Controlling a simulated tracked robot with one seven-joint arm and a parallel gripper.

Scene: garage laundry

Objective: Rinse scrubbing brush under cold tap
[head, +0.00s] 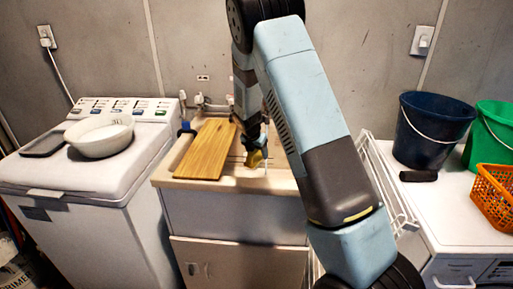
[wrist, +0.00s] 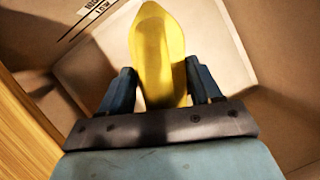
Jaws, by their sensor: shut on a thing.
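My gripper (wrist: 160,90) is shut on a yellow, rounded, elongated thing (wrist: 160,55), which looks like the scrubbing brush. No bristles show. The yellow thing also shows small in the head view (head: 254,159), low over the sink (head: 280,184), with my gripper (head: 257,150) above it. In the wrist view the pale sink basin (wrist: 90,70) lies beneath the brush. White pipes and fittings (head: 200,101) are on the wall behind the sink, with a blue part (head: 186,129) at the left. My arm hides part of the sink and any spout; I cannot make out running water.
A wooden board (head: 205,150) covers the sink's left side. A washing machine (head: 75,175) with a white bowl (head: 99,137) stands at left. A white rack (head: 392,190) is right of the sink. Beyond are a dark bucket (head: 430,125), green bucket (head: 490,135) and orange basket (head: 493,190).

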